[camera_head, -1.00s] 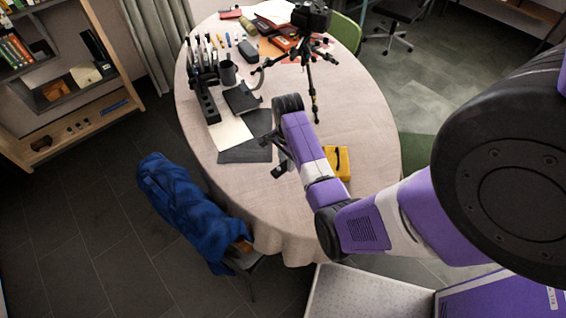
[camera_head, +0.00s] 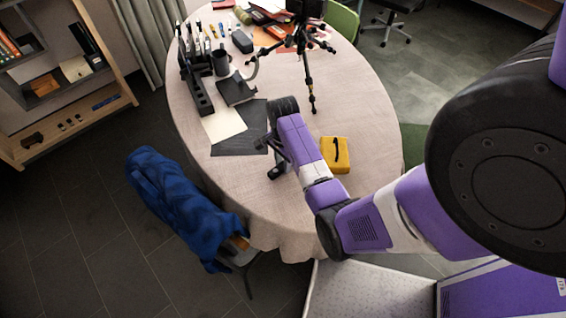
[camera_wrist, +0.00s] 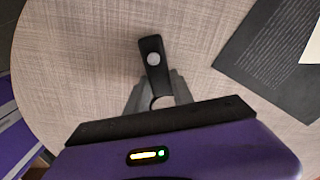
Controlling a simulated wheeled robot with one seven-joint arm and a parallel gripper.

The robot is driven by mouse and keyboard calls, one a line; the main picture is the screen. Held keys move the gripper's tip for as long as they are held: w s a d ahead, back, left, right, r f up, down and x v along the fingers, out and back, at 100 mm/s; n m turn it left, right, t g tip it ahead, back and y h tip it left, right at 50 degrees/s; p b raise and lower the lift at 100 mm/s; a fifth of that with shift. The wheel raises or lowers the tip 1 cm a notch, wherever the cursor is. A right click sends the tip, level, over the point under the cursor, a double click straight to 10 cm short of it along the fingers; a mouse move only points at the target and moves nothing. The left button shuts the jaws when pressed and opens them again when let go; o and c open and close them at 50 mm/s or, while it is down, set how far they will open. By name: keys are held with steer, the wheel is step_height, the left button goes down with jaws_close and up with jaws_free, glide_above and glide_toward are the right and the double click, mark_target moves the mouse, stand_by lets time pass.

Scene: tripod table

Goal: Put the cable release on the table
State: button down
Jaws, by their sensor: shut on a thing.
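The cable release (camera_wrist: 152,64) is a small black handheld piece with a round grey button. It is held between the grey fingers of my gripper (camera_wrist: 157,88) in the wrist view, with its black end sticking out beyond them. Beneath it is the table (camera_wrist: 85,60), covered in a beige cloth. In the head view, the cable release (camera_head: 277,172) shows as a small dark shape below the gripper, over the near part of the table (camera_head: 225,168). I cannot tell whether it touches the cloth. My wrist hides much of the fingers in the head view.
A dark grey mat (camera_head: 240,142) with a pale sheet (camera_head: 224,124) lies left of the gripper. A yellow case (camera_head: 341,158) lies right of my forearm. A tripod (camera_head: 306,70) with a camera stands farther back. A chair with a blue cloth (camera_head: 180,200) stands at the near left.

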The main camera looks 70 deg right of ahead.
steer(key=c, duration=1.1)
jaws_free()
